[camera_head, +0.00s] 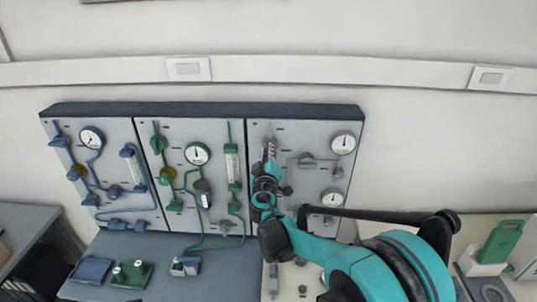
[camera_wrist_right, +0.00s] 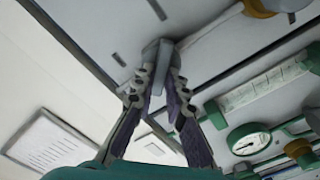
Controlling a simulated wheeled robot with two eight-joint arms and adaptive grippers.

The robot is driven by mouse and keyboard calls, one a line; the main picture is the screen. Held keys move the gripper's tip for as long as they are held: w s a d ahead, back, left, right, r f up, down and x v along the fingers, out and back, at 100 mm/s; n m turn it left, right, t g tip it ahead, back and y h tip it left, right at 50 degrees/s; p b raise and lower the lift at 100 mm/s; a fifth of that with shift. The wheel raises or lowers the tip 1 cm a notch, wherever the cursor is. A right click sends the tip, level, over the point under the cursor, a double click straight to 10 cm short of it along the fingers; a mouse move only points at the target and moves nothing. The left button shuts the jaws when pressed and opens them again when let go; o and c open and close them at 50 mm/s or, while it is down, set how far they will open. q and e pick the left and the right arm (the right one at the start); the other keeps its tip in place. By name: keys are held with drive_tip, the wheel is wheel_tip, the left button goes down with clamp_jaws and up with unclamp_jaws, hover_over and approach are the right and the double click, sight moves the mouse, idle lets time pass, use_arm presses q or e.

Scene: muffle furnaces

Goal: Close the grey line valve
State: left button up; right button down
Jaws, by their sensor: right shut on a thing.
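The grey line panel (camera_head: 325,170) is the right one of three upright panels on the wall-side bench. My right gripper (camera_head: 270,158) reaches up to the top left of this panel. In the right wrist view, my right gripper (camera_wrist_right: 157,85) has its two fingers on either side of a grey valve handle (camera_wrist_right: 158,52), shut on it. In the head view the gripper hides most of that handle. My left gripper is not in view.
The green line panel (camera_head: 207,215) and blue line panel (camera_head: 75,200) stand to the left, with gauges, tubes and valves. Grey gauges (camera_head: 343,142) sit at the grey panel's right. Small bottles on a green tray (camera_head: 130,275) stand on the bench (camera_head: 225,270).

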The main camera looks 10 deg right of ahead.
drive_tip(key=shift+a+f+n+b, duration=0.15)
drive_tip(key=shift+n+b, duration=0.25)
drive_tip(key=shift+n, duration=2.05)
drive_tip(key=shift+f+n+b, duration=0.15)
drive_tip(key=shift+n+b, duration=0.2)
drive_tip(key=shift+n, duration=2.1)
drive_tip(key=c, duration=1.5)
unclamp_jaws()
drive_tip(key=shift+c, duration=0.2)
drive_tip(key=v, duration=1.2)
